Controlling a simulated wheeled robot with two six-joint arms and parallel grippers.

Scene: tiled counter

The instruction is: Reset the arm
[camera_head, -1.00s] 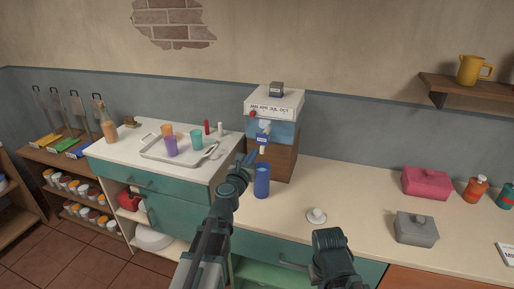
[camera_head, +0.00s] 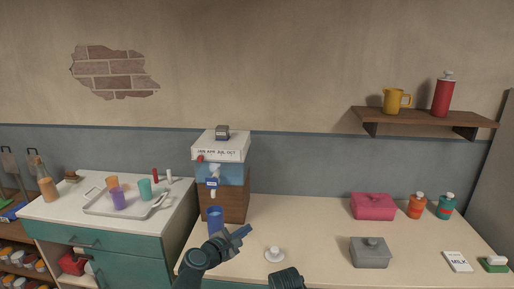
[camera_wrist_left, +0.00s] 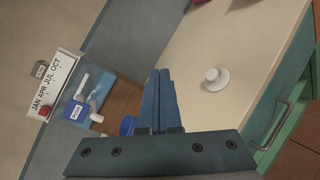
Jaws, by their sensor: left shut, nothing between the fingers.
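My left arm comes in at the bottom of the head view. The blue cup (camera_wrist_left: 127,125) shows there partly behind the fingers. A dark part of my right arm shows at the bottom edge; its fingers cannot be seen.
A drink dispenser (camera_head: 222,172) stands behind the cup. A white lid-like piece (camera_head: 274,255) lies on the counter. A tray (camera_head: 98,209) with several cups is at left. A grey box (camera_head: 370,253), pink box (camera_head: 373,206) and bottles are at right.

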